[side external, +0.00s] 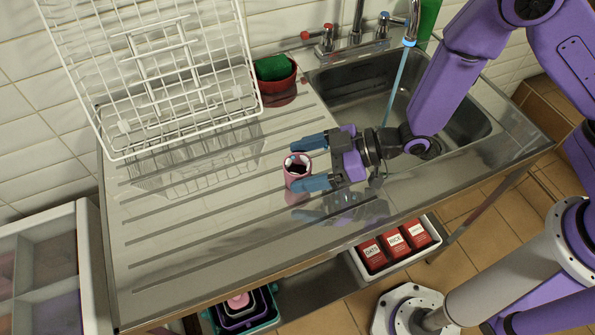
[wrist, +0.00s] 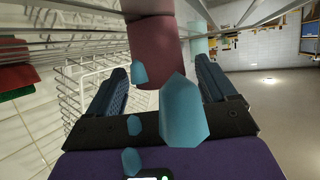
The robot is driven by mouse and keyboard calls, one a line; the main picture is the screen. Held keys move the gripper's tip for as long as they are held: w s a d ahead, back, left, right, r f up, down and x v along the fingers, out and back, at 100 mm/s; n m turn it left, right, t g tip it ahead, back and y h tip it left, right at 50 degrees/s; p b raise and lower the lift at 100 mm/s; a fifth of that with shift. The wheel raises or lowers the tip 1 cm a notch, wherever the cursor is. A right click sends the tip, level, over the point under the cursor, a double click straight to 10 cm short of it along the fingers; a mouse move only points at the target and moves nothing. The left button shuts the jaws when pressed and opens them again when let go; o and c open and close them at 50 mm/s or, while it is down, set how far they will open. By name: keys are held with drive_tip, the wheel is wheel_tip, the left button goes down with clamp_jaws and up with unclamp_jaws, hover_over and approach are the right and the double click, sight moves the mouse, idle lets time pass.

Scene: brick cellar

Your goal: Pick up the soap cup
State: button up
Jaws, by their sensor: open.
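The soap cup, a small pink cup with a dark inside (side external: 294,181), stands upright on the ribbed steel drainboard. In the wrist view it is a dull pink cylinder (wrist: 155,45) ahead of my palm. My gripper (side external: 303,165) is open, with one blue finger on each side of the cup. In the wrist view the two dark blue fingers (wrist: 160,68) stand apart, with the cup between or just beyond their tips. I cannot tell whether either finger touches it. Pale blue blocky shapes (wrist: 182,115) hide part of the wrist view.
A white wire rack (side external: 190,75) stands at the back left. A red pot (side external: 277,92) with a green sponge (side external: 272,68) is behind the cup. The sink (side external: 455,108) with running water (side external: 398,78) is right. The front left drainboard is clear.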

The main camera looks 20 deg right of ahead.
drive_tip(key=shift+x, duration=0.85)
drive_tip(key=shift+r, duration=0.1)
drive_tip(key=c, duration=1.1)
drive_tip(key=shift+r, duration=0.1)
